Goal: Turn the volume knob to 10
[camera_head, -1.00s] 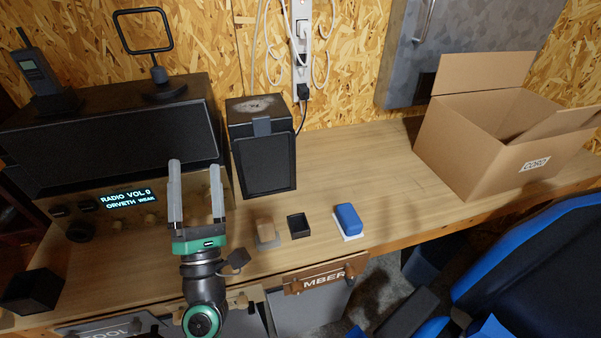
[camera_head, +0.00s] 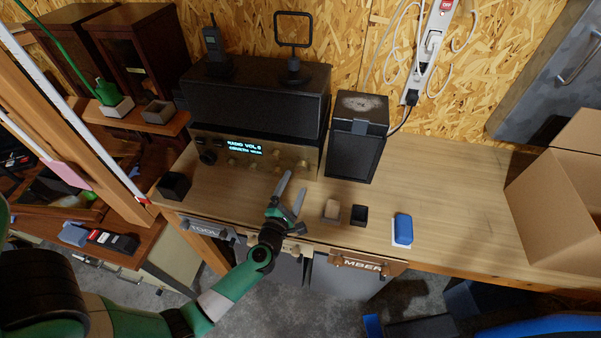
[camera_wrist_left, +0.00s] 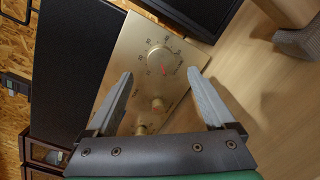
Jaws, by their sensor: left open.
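The radio (camera_head: 255,100) is a dark box with a gold front panel (camera_head: 215,158) at the back of the bench. Its lit display (camera_head: 245,147) reads "RADIO VOL 0" with a second line below it. Several knobs sit on the panel. In the left wrist view a large knob (camera_wrist_left: 160,62) with a numbered scale around it lies ahead, between the fingertips in the picture; I cannot read its label. Smaller knobs show below it. My left gripper (camera_head: 295,182) is open and empty in front of the panel's right part; the wrist view shows its spread fingers (camera_wrist_left: 160,76). My right gripper is out of view.
A dark speaker (camera_head: 354,150) stands right of the radio. A black box (camera_head: 173,186) stands left. A cardboard box (camera_head: 550,195) is far right.

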